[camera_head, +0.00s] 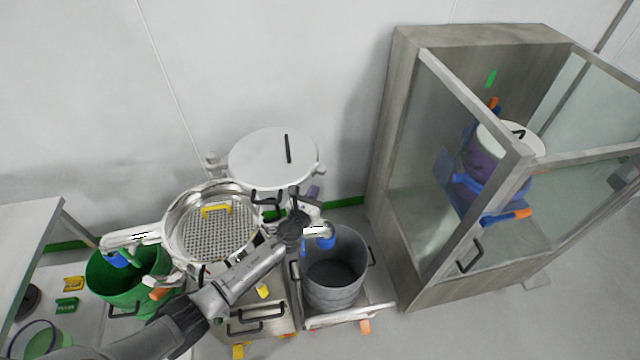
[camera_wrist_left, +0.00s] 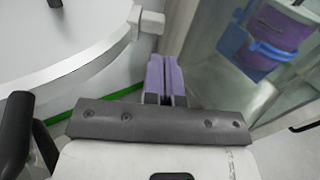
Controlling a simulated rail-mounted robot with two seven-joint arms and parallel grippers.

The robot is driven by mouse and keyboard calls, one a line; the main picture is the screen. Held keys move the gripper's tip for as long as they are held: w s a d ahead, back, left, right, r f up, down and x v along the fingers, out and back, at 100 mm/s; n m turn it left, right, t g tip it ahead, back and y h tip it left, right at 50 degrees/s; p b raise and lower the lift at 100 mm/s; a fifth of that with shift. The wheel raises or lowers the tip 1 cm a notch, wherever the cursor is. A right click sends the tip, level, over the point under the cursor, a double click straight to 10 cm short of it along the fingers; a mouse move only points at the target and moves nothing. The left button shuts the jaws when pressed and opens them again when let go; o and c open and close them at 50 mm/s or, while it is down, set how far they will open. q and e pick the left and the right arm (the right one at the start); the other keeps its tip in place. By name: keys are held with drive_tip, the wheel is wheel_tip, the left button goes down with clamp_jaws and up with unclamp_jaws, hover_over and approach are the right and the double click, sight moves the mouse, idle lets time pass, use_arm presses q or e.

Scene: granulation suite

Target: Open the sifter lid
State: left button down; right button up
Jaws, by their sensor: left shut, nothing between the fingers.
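The sifter lid (camera_head: 258,165) is a white disc with a black bar handle (camera_head: 288,148). It is off the sifter bowl's opening, at the back right of the bowl. The sifter (camera_head: 172,222) is uncovered, showing its metal mesh (camera_head: 205,240) and a yellow handle (camera_head: 216,211). My left gripper (camera_head: 313,191) is just right of the lid's lower right edge, its purple fingers shut and empty. In the left wrist view the shut fingers (camera_wrist_left: 165,78) point past the lid's curved rim (camera_wrist_left: 75,72), apart from it. My right gripper is not in view.
A grey bucket (camera_head: 335,285) stands right of the sifter, and a green bucket (camera_head: 125,290) stands left. A glass-fronted cabinet (camera_head: 400,100) holding a purple and blue vessel (camera_head: 485,160) is at the right. A table (camera_head: 30,235) is at the left edge.

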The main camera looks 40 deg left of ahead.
use_arm(q)
drive_tip(key=shift+b+x, duration=0.7)
drive_tip(key=shift+x, duration=1.75)
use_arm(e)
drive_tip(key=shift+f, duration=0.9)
